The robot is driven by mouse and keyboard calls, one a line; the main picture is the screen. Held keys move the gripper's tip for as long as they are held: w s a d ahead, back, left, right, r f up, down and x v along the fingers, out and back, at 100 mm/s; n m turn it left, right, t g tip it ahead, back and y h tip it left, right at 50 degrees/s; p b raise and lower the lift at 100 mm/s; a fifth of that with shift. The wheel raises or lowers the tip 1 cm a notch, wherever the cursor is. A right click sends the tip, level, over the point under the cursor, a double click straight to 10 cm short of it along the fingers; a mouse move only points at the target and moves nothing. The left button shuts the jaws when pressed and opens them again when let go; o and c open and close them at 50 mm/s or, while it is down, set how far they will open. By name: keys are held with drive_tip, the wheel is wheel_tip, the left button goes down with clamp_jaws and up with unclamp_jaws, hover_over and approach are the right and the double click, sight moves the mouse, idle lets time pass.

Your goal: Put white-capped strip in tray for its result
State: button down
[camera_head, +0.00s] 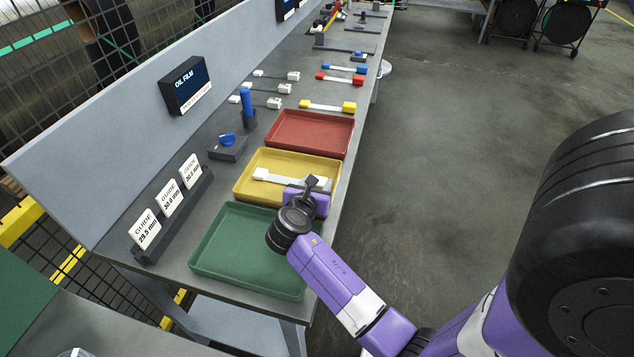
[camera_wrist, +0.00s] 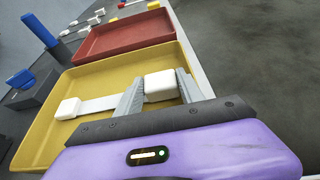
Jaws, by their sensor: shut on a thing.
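The white-capped strip (camera_head: 289,178) is a pale flat bar with a white block at each end. It lies across the yellow tray (camera_head: 240,186), at or just above its floor; I cannot tell if it touches. My gripper (camera_head: 316,184) is at the tray's right side. In the wrist view my gripper (camera_wrist: 160,86) is shut on the strip's near white cap (camera_wrist: 158,91). The far cap (camera_wrist: 68,108) is over the tray's left part. The red tray (camera_head: 310,134) is beyond, and the green tray (camera_head: 238,240) is nearer, partly behind my wrist.
Guide cards (camera_head: 168,198) marked 29.5, 30.0 and 30.5 mm stand left of the trays. A grey block with a blue part (camera_head: 228,143) and a blue upright tool (camera_head: 247,103) are behind them. Yellow, red, blue and white-capped strips lie farther along the bench.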

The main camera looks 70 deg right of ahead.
drive_tip(key=shift+f, duration=0.15)
drive_tip(key=c, duration=0.7)
unclamp_jaws()
drive_tip(key=shift+o, duration=0.2)
drive_tip(key=shift+s, duration=0.1)
drive_tip(key=shift+w+b+v, duration=0.2)
drive_tip(key=shift+b+v, duration=0.1)
drive_tip(key=shift+v, duration=3.6)
